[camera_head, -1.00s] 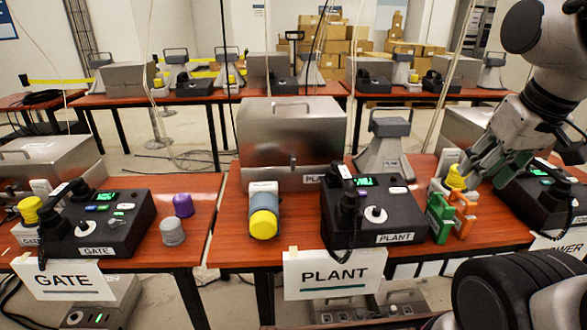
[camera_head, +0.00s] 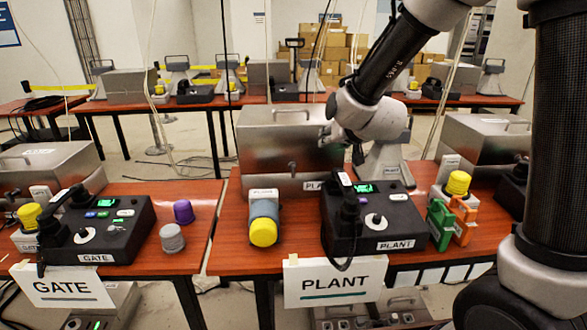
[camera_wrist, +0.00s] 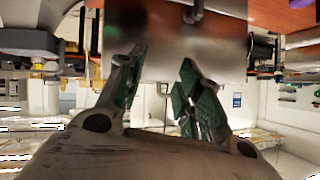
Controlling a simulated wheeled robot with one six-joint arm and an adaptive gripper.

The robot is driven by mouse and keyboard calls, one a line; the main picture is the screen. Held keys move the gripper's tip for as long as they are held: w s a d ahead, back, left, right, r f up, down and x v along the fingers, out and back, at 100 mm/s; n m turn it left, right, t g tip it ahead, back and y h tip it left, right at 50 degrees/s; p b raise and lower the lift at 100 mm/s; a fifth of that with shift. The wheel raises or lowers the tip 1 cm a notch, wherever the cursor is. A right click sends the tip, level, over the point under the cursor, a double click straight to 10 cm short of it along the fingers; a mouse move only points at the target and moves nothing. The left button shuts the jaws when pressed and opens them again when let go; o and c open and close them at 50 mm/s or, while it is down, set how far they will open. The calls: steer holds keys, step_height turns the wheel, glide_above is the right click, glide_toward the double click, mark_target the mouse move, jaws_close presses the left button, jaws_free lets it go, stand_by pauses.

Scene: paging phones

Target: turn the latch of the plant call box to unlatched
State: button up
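The plant call box (camera_head: 262,145) is a brushed-metal box at the back of the PLANT table; its face also fills the upper middle of the wrist view (camera_wrist: 228,40). Its latch (camera_head: 292,168) is a small dark handle low on the front face; its exact angle is too small to tell. In the wrist view the latch (camera_wrist: 194,12) shows near the top edge, beyond the fingertips. My gripper (camera_wrist: 163,57) is open and empty, its green-padded fingers spread before the box. In the head view my gripper (camera_head: 328,134) is at the box's right front, above and right of the latch, fingertips mostly hidden.
A black PLANT phone console (camera_head: 385,228) stands in front and right of the box. A grey horn speaker (camera_head: 388,168) is behind it. Wood shows clear below the box.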

mark_target(294, 168)
steer(key=w+a+f+t+h, duration=0.25)
steer(key=a+f+t, duration=0.45)
steer(key=a+f, duration=0.5)
steer(key=w, duration=0.2)
steer(key=w+d+f, duration=0.1)
steer(key=w, duration=0.2)
steer(key=w+f, duration=0.1)
steer(key=w, duration=0.1)
steer(key=shift+w+d, duration=0.25)
steer(key=shift+d, duration=0.1)
jaws_close()
